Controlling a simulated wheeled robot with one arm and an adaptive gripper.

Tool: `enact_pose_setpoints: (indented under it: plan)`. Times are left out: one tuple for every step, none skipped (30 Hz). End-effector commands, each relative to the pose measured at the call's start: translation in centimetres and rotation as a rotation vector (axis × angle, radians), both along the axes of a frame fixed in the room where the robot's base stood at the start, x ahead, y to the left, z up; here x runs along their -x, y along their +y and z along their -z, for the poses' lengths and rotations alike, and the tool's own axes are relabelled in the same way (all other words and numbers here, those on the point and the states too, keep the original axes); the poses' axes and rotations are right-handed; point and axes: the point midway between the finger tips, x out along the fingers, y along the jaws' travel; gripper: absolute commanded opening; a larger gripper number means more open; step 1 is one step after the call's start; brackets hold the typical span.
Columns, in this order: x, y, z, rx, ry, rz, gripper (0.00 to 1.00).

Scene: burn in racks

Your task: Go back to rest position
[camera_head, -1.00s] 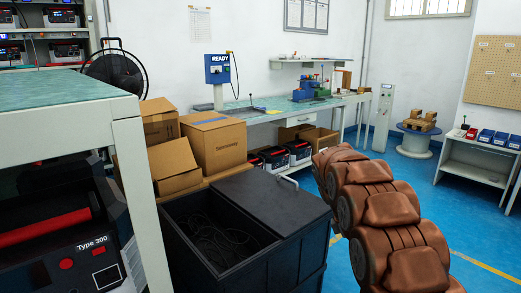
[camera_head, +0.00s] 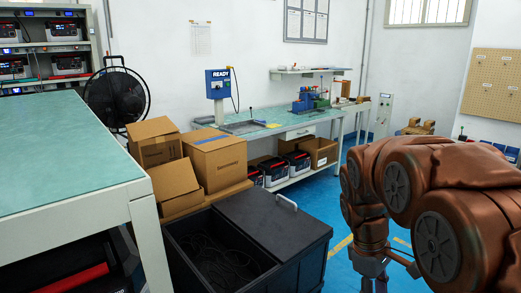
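My brown arm fills the lower right of the head view. The grey metal top of my gripper (camera_head: 372,268) shows at the end of the arm, at the bottom edge of the picture. It points down, to the right of a black bin. Its fingertips are cut off by the picture edge, so I cannot see whether it is open or shut, or whether it holds anything.
A green-topped table (camera_head: 60,150) stands close at left, with a Type 300-like unit beneath. The black bin (camera_head: 275,225), its lid half covering it, stands in front of cardboard boxes (camera_head: 215,160). A workbench (camera_head: 270,122) lines the back wall. Blue floor (camera_head: 335,262) shows between bin and arm.

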Motion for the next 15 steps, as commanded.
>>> enact_pose_setpoints:
  plan:
    - [1.1,0.2,-1.4,-0.005,-0.008,0.027,0.38]
    - [1.7,0.4,-1.8,-0.008,-0.012,0.046,0.38]
    - [2.6,0.6,-2.3,-0.012,-0.016,0.073,0.38]
    - [3.2,0.8,-2.7,-0.016,-0.02,0.09,0.38]
    - [3.8,0.9,-3.0,-0.02,-0.023,0.111,0.38]
    - [4.6,1.1,-3.5,-0.024,-0.027,0.135,0.38]
    - [5.2,1.3,-3.8,-0.028,-0.031,0.154,0.38]
    - [5.9,1.5,-4.2,-0.031,-0.034,0.174,0.38]
    - [6.8,1.7,-4.6,-0.035,-0.036,0.199,0.38]
    - [7.4,1.8,-4.9,-0.038,-0.038,0.218,0.38]
    - [8.0,2.0,-5.2,-0.043,-0.04,0.238,0.38]
    - [8.8,2.3,-5.6,-0.047,-0.044,0.263,0.38]
    - [9.5,2.4,-5.9,-0.049,-0.046,0.281,0.38]
    - [10.2,2.6,-6.2,-0.052,-0.048,0.301,0.38]
    - [11.0,2.8,-6.5,-0.055,-0.048,0.326,0.38]
